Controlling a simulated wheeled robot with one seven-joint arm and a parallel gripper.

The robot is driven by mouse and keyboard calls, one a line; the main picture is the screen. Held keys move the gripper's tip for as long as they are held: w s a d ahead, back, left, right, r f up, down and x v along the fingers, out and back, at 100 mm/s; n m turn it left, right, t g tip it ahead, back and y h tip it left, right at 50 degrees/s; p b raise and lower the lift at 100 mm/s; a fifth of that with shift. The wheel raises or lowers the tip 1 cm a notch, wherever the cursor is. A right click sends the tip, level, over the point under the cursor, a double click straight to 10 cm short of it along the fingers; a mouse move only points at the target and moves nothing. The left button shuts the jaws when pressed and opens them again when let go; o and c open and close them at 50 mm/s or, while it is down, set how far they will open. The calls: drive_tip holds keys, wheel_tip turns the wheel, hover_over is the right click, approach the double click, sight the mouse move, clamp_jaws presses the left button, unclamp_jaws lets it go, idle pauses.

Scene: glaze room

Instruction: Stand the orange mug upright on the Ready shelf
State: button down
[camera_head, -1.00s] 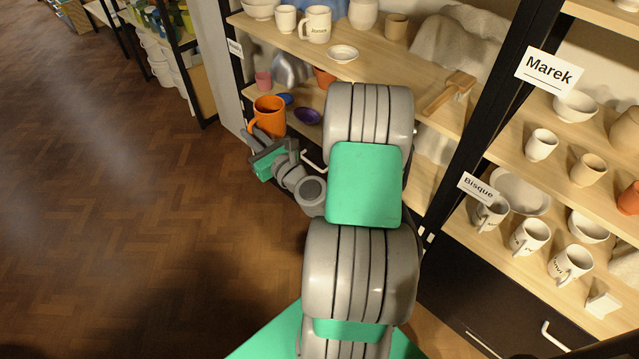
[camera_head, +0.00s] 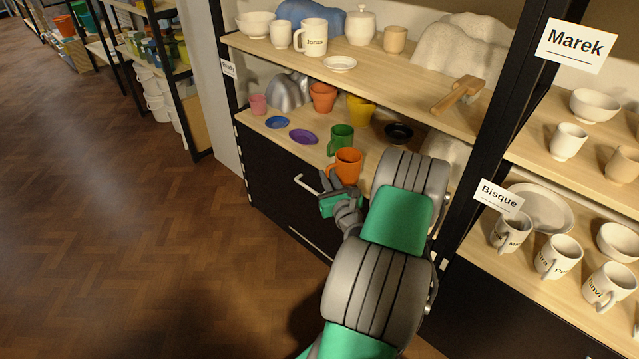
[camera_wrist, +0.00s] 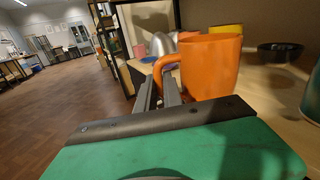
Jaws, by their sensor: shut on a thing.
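The orange mug (camera_head: 348,163) is upright at the front edge of the lower left shelf (camera_head: 262,122), whose post carries a small label (camera_head: 228,68) that seems to read Ready. My gripper (camera_head: 334,183) is shut on the mug's handle from the front left. In the wrist view the orange mug (camera_wrist: 212,66) stands mouth up, with its handle at the fingers of my gripper (camera_wrist: 160,92). Its base is hidden behind the gripper, so I cannot tell whether it touches the board.
A green mug (camera_head: 341,137) is close behind the orange one. A purple dish (camera_head: 303,136), blue dish (camera_head: 277,122), terracotta pot (camera_head: 322,97), yellow pot (camera_head: 360,110) and black bowl (camera_head: 399,132) share the shelf. The upper board (camera_head: 290,60) overhangs. Black drawers (camera_head: 275,180) lie below.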

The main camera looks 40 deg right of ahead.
sight(354, 161)
drive_tip(key=d+b, duration=0.1)
drive_tip(key=d, duration=0.3)
drive_tip(key=d+f+b, duration=0.1)
drive_tip(key=d, duration=0.3)
drive_tip(key=w+d, duration=0.1)
drive_tip(key=d, duration=0.3)
drive_tip(key=shift+d+f+b, duration=0.1)
drive_tip(key=shift+f+b, duration=0.05)
drive_tip(key=shift+b, duration=0.25)
drive_tip(key=shift+w+f, duration=0.1)
drive_tip(key=shift+f, duration=0.35)
drive_tip(key=shift+f+b, duration=0.25)
drive_tip(key=shift+b, duration=0.15)
drive_tip(key=c, duration=1.4)
unclamp_jaws()
drive_tip(key=shift+f, duration=0.1)
